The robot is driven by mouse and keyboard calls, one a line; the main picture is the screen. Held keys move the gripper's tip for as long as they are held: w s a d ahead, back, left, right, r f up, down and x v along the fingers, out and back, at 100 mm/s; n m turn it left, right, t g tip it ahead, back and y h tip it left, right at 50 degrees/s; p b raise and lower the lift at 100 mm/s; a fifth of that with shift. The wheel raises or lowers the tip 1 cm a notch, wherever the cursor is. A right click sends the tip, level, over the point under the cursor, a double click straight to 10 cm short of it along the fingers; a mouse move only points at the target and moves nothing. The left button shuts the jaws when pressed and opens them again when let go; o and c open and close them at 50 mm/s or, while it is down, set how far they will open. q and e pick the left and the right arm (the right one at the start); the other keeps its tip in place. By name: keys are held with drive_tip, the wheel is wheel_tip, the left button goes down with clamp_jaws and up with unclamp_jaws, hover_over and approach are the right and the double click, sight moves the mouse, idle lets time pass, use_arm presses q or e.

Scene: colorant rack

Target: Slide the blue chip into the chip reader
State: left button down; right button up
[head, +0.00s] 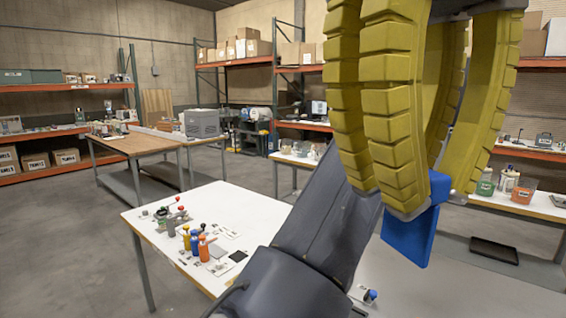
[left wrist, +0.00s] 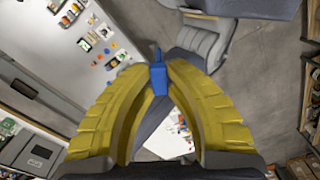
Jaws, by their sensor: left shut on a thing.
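My left gripper (head: 432,203), with ribbed yellow fingers, is raised high at the right of the head view. It is shut on the blue chip (head: 408,238), a flat blue piece that hangs tilted below the fingertips. The left wrist view shows the blue chip (left wrist: 158,80) between the fingertips of the left gripper (left wrist: 160,68). The chip is clear of any surface. I cannot make out which thing is the chip reader. My right gripper is not in view.
A white table (head: 245,203) stands below, with orange (head: 203,248), blue (head: 195,240) and yellow (head: 187,238) bottles near its left side. A wooden bench (head: 130,143) and loaded shelves stand behind. A black tray (head: 494,250) lies at the right.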

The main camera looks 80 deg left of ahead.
use_arm(q)
drive_tip(key=w+d+f+n, duration=0.2)
drive_tip(key=w+f, duration=0.3)
drive_tip(key=w, duration=0.7)
drive_tip(key=w+d+f+n, duration=0.25)
drive_tip(key=w+f, duration=0.25)
drive_tip(key=w, duration=0.7)
drive_tip(key=w+a+f, duration=0.2)
drive_tip(key=w+f, duration=0.5)
drive_tip(key=w+a+f, duration=0.3)
drive_tip(key=w+f, duration=0.3)
drive_tip(key=f, duration=0.2)
drive_tip(key=w+a+f, duration=0.1)
drive_tip(key=a+f, duration=0.4)
drive_tip(key=f, duration=0.4)
drive_tip(key=w+a+f+n, duration=0.1)
drive_tip(key=w+a+f, duration=0.1)
drive_tip(key=a+f, duration=0.3)
drive_tip(key=w+a+f, duration=0.2)
drive_tip(key=a+f, duration=0.2)
drive_tip(key=f, duration=0.9)
drive_tip(key=shift+a+f, duration=0.35)
drive_tip(key=shift+a, duration=0.05)
drive_tip(key=shift+f, duration=2.9)
drive_tip(key=shift+f, duration=2.1)
